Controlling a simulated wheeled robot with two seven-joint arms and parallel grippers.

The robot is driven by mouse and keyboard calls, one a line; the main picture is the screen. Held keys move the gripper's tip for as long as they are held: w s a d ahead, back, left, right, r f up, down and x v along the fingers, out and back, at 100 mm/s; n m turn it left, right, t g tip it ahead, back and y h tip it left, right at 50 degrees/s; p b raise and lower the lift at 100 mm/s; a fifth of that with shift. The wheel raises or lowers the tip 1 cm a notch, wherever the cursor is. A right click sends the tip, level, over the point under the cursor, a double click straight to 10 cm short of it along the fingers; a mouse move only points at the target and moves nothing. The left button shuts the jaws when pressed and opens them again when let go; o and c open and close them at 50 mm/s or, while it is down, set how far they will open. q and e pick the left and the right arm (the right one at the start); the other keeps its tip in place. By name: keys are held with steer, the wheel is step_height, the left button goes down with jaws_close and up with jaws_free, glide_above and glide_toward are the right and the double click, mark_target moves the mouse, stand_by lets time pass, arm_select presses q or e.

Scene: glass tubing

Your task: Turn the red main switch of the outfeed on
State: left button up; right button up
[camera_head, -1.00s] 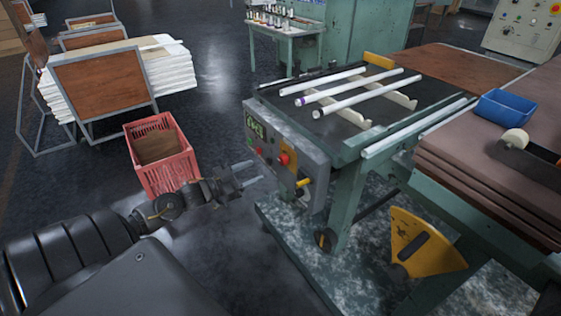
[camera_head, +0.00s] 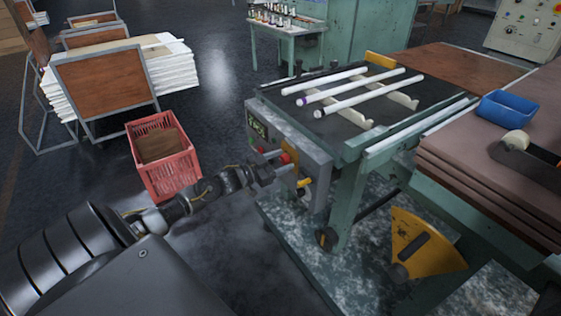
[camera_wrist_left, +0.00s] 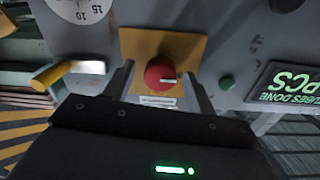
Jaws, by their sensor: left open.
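The red main switch (camera_wrist_left: 160,77) is a round red knob with a white mark, on a yellow plate (camera_wrist_left: 187,46) on the grey panel of the outfeed. In the head view the panel (camera_head: 317,165) is on the front of the green outfeed table, and the red knob (camera_head: 286,158) is partly covered by my gripper. My left gripper (camera_head: 276,158) is open at the panel. In the left wrist view its two fingers (camera_wrist_left: 160,88) stand either side of the knob, with gaps visible. I cannot tell whether they touch the panel. My right gripper is not in view.
A yellow-handled lever (camera_wrist_left: 55,75), a dial (camera_wrist_left: 82,8), a green button (camera_wrist_left: 227,82) and a display (camera_wrist_left: 290,88) sit around the knob. White tubes (camera_head: 346,92) lie on the outfeed. A red crate (camera_head: 165,185) stands on the floor at left.

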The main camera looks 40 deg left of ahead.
arm_select(q)
steer(key=c, duration=1)
